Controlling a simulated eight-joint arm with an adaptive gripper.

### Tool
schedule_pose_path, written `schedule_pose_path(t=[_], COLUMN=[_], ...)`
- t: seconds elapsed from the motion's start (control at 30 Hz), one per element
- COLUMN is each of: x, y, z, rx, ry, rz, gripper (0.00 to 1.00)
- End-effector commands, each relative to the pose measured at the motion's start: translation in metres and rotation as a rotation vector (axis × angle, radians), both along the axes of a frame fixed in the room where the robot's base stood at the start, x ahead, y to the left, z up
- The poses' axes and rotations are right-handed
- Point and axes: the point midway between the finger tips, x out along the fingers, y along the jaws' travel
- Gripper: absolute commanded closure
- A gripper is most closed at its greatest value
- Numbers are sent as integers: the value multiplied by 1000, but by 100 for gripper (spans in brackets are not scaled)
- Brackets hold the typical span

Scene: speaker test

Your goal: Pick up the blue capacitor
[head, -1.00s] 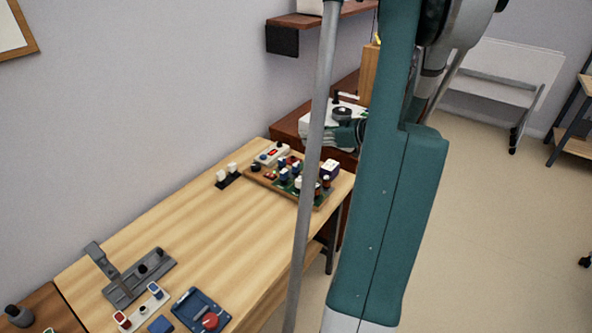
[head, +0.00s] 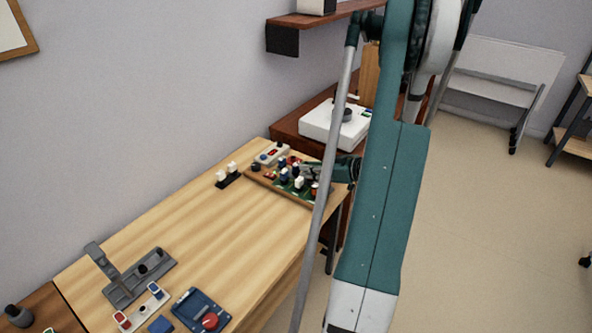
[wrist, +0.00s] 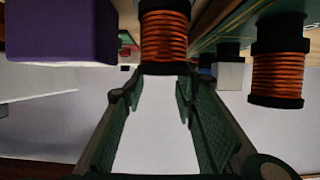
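A small board (head: 262,181) crowded with parts lies at the far end of the wooden table in the head view. Small dark blue upright parts (head: 284,174) stand on it; I cannot tell for sure which is the blue capacitor. My gripper (head: 306,166) reaches in low over the board from the right. In the wrist view, which looks upside down, my gripper (wrist: 156,90) is open with nothing between its fingers. A copper-wound coil (wrist: 165,38) is just beyond the fingertips. No blue capacitor shows clearly there.
In the wrist view, a purple block (wrist: 62,32) is at left and a second copper coil (wrist: 277,65) at right, both near the fingers. In the head view, a white device (head: 330,128) stands behind the board. The middle of the wooden table (head: 215,225) is clear.

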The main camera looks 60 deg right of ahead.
Motion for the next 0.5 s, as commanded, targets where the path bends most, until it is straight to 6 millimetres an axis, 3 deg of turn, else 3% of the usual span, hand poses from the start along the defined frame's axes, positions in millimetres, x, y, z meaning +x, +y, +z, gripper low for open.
schedule_pose_path(t=[0.5], x=[6], y=[1], z=[-4], rx=[-1], ry=[0], rz=[1], gripper=[71])
